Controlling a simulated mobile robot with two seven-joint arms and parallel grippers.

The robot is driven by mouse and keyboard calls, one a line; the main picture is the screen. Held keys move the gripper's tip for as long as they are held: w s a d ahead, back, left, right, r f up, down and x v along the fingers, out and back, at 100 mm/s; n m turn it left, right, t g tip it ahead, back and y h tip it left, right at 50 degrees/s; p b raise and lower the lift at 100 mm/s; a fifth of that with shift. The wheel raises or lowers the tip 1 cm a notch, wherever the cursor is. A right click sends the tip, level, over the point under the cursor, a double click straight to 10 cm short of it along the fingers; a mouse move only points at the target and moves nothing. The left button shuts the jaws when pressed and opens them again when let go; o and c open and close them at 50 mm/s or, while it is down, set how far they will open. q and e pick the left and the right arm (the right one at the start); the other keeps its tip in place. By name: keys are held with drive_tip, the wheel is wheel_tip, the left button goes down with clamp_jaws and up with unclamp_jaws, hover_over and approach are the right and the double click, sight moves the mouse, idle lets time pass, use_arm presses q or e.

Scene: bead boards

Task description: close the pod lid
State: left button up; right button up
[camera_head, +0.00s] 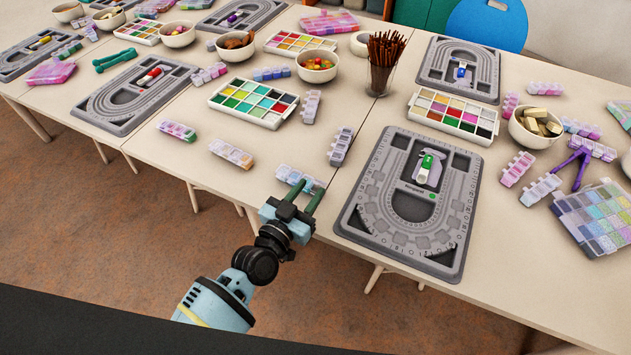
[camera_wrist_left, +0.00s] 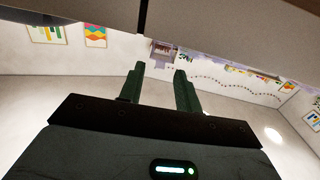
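Several small pod strips with clear flip lids lie on the near table. One pod strip (camera_head: 290,175) is just beyond my left gripper (camera_head: 309,187) and is partly covered by its fingers. Another pod strip (camera_head: 231,153) lies to the left, and one (camera_head: 341,146) lies to the right. I cannot tell which lids are raised. My left gripper is at the table's front edge, open, with its fingers apart. In the left wrist view the fingers (camera_wrist_left: 158,88) are spread with nothing between them. My right gripper is not in view.
A grey bead board (camera_head: 355,218) lies to the right of the gripper. Behind are a paint-like bead palette (camera_head: 253,103), a bowl of beads (camera_head: 317,66) and a glass of brown sticks (camera_head: 382,78). The table between the pods and the gripper is mostly clear.

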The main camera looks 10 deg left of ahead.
sight(315, 183)
use_arm(q)
drive_tip(key=shift+x, duration=1.8)
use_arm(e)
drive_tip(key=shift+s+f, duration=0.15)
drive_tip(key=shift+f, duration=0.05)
use_arm(q)
drive_tip(key=shift+c, duration=0.3)
drive_tip(key=c, duration=0.6)
drive_tip(key=shift+f+b, duration=0.25)
drive_tip(key=shift+b, duration=0.2)
drive_tip(key=shift+s+f+t+b, duration=0.25)
drive_tip(key=shift+f+t+b, duration=0.15)
drive_tip(key=shift+b, duration=0.85)
drive_tip(key=shift+h+b, duration=0.3)
drive_tip(key=shift+r, duration=0.35)
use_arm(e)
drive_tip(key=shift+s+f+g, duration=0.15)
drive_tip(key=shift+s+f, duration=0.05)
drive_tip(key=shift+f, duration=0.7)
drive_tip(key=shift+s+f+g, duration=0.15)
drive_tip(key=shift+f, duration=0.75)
use_arm(q)
drive_tip(key=o, duration=0.7)
drive_tip(key=shift+c, duration=0.2)
